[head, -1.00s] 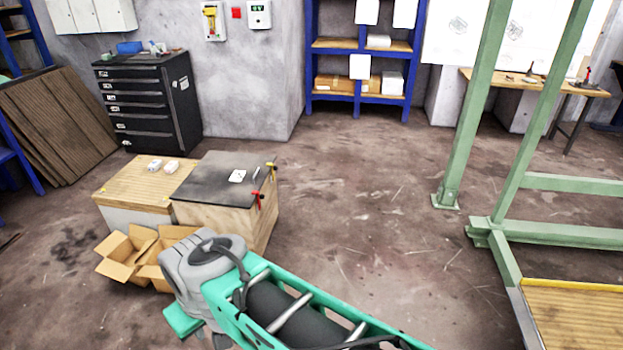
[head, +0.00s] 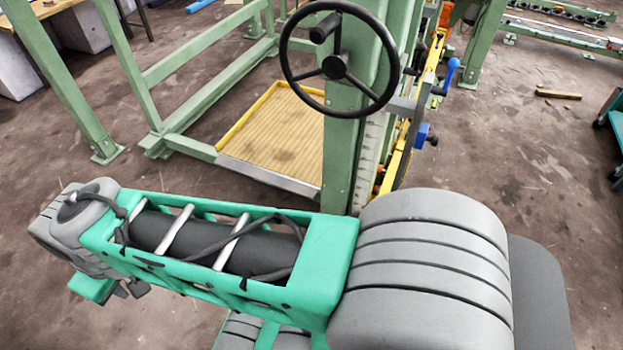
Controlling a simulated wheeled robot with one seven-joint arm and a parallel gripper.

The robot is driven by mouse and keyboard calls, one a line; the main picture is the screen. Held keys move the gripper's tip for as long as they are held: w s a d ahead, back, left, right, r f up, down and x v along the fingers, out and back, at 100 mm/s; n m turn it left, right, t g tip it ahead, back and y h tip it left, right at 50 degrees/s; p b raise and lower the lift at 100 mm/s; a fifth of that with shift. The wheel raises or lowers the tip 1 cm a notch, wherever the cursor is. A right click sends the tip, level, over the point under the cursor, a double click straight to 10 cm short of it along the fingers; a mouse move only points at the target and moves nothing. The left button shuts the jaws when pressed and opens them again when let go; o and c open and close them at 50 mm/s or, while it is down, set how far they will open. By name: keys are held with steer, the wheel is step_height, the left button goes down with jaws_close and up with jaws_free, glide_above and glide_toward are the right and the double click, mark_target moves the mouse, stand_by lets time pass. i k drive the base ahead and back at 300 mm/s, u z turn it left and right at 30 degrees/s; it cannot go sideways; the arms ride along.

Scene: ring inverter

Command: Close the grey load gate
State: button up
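A green frame holds a low wooden-plank platform (head: 275,135) with yellow edging. A flat grey metal strip (head: 262,174) runs along the platform's near edge; I cannot tell whether it is the load gate. No other grey gate is clearly recognisable. My arm lies across the lower picture, in front of the frame. What seems to be my gripper (head: 130,290) shows as small dark parts under the arm's left end, away from the platform. Its fingers are too small and too covered to read, and nothing is visibly held.
A black handwheel (head: 340,66) sits on a thick green post, with a blue-handled crank (head: 450,75) and a yellow rail (head: 408,135) to its right. Green posts stand left of the platform. The floor at right is mostly open, with a small wooden piece (head: 558,94) lying there.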

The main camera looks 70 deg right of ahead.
mark_target(271, 178)
steer(key=z, duration=0.15)
steer(key=i, duration=3.8)
steer(key=z, duration=2.75)
